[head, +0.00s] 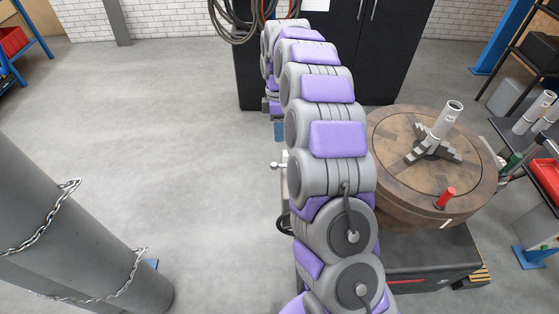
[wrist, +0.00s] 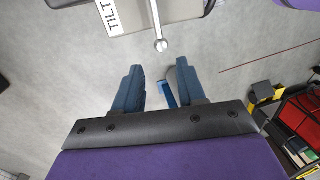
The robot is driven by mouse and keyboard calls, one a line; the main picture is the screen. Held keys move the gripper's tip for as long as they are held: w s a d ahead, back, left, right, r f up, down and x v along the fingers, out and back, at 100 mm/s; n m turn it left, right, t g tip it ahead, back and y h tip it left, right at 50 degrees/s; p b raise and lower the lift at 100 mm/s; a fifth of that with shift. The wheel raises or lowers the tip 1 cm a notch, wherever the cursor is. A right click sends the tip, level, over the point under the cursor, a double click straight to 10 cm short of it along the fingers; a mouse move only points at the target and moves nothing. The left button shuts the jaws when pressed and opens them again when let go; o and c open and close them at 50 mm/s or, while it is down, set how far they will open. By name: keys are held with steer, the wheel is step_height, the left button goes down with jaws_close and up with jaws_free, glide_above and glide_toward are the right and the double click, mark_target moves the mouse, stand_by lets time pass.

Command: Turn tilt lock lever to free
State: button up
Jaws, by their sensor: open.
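The tilt lock lever (wrist: 156,22) is a thin metal rod ending in a round ball knob. It shows at the top of the wrist view, beside a grey housing with a white "TILT" label (wrist: 112,14). In the head view the lever's pale ball (head: 274,166) sticks out left from behind my arm; its base is hidden. My gripper (wrist: 156,72) has two blue fingers spread apart with nothing between them. The knob lies just beyond the fingertips in the picture, roughly centred across the gap and apart from them. In the head view my gripper (head: 279,130) hangs behind the knob.
A round brown turntable (head: 400,190) with a three-jaw chuck (head: 435,150) holding a white tube (head: 448,119) stands right of my arm. A red-topped peg (head: 445,198) sits near its edge. A chained grey column (head: 70,230) stands at left. The floor between is clear.

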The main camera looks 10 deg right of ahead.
steer(key=d+f, duration=0.1)
steer(key=f, duration=0.2)
steer(key=s+f+b, duration=0.1)
steer(key=f, duration=0.2)
steer(key=s+d+f, duration=0.1)
steer(key=f, duration=0.2)
steer(key=shift+s+d+f+b, duration=0.1)
steer(key=shift+d+f+b, duration=0.25)
steer(key=shift+f+b, duration=0.05)
steer(key=a+f, duration=0.2)
steer(key=shift+s+a+f, duration=0.1)
steer(key=shift+a, duration=0.2)
steer(key=shift+d, duration=0.95)
steer(key=shift+c, duration=0.9)
steer(key=c, duration=0.3)
steer(key=shift+a, duration=0.6)
jaws_close()
steer(key=shift+d, duration=0.15)
